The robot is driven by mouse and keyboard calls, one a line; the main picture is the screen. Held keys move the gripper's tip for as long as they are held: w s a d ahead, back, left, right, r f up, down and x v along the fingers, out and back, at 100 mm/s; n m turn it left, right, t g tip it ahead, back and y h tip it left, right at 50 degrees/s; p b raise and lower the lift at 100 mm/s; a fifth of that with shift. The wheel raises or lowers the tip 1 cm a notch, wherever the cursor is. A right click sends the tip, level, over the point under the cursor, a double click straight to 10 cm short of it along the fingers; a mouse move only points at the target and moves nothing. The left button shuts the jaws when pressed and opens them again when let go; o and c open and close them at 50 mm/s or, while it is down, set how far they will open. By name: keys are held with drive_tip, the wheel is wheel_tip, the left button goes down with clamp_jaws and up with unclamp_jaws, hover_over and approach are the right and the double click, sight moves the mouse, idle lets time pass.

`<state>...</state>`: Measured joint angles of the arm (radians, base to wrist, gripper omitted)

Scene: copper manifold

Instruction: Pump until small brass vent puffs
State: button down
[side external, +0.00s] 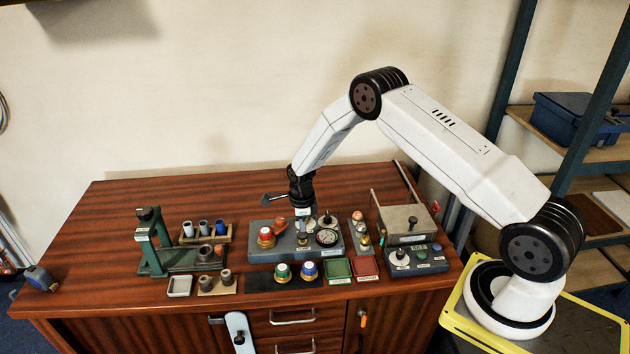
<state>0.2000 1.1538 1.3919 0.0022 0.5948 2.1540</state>
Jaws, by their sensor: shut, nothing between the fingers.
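A grey base block (262,254) carries the copper manifold fittings. On it are a red-and-copper fitting (266,238), a round dial gauge (327,237) and a small brass-coloured part (302,239) that may be the vent. No puff shows, and the gauge reading is too small to tell. My gripper (304,218) points down over the middle of this block, left of the gauge. It is shut and empty, and I cannot tell whether it touches anything. The pump part is not clear to me; my wrist hides some of the block's back.
A green press stand (150,245) and a rack of cylinders (206,232) stand left. Green (338,268) and red (366,267) trays lie in front. A grey box (408,222) with upright rods and a control box (418,260) stand right.

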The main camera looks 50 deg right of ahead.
sight(304, 234)
drive_tip(key=shift+f, duration=0.65)
drive_tip(key=shift+f, duration=0.1)
drive_tip(key=shift+f, duration=0.95)
drive_tip(key=shift+s+f, duration=0.1)
drive_tip(key=shift+s, duration=0.05)
idle(0.4)
wheel_tip(304, 234, up, 14)
drive_tip(key=shift+r, duration=0.25)
idle(0.6)
drive_tip(key=shift+r, duration=0.1)
idle(0.7)
drive_tip(key=shift+r, duration=0.8)
